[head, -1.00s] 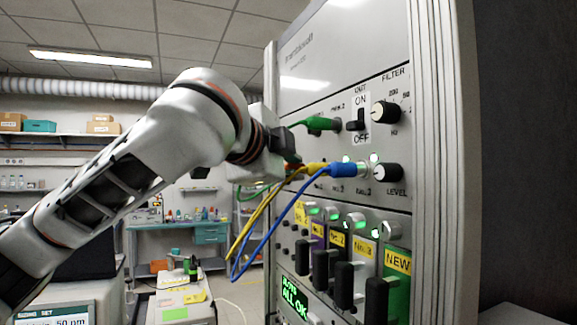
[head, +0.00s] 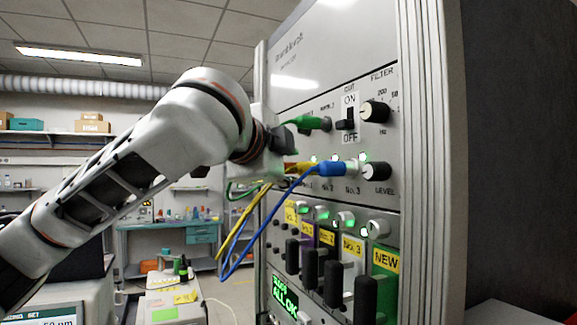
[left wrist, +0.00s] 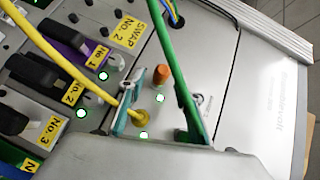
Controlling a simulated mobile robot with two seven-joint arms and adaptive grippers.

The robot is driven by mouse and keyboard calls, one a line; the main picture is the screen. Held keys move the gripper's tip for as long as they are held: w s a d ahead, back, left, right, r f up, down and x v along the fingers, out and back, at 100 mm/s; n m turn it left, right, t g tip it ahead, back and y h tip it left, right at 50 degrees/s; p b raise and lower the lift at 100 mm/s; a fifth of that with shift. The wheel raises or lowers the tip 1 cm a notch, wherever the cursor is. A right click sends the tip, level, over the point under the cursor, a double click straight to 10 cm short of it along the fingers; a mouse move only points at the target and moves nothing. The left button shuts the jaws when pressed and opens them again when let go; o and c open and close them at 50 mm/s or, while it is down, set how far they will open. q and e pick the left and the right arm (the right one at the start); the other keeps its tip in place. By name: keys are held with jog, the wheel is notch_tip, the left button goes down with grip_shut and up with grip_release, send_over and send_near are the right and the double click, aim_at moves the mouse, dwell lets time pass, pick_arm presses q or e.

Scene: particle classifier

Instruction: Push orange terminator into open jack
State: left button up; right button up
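The orange terminator (left wrist: 162,74) stands out from the silver panel in the left wrist view, beside a green light. I cannot tell how deep it sits, and the jack at its base is hidden. My left gripper (left wrist: 160,122) is open, one teal-padded finger to each side, with the terminator showing beyond the gap and not clearly touched. In the head view my left gripper (head: 284,150) is close to the panel and hides the terminator. A yellow plug (left wrist: 140,117) sits right by the left finger. My right gripper is in neither view.
A green plug (head: 309,123) and a blue plug (head: 334,168) sit in the panel (head: 335,75), their cables hanging near my gripper. A green cable (left wrist: 180,75) runs close to the right finger. Knobs (head: 375,111) and black handles (head: 334,284) stick out nearby.

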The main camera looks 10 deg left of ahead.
pick_arm(q)
jog(key=shift+a, duration=0.1)
jog(key=v, duration=1.2)
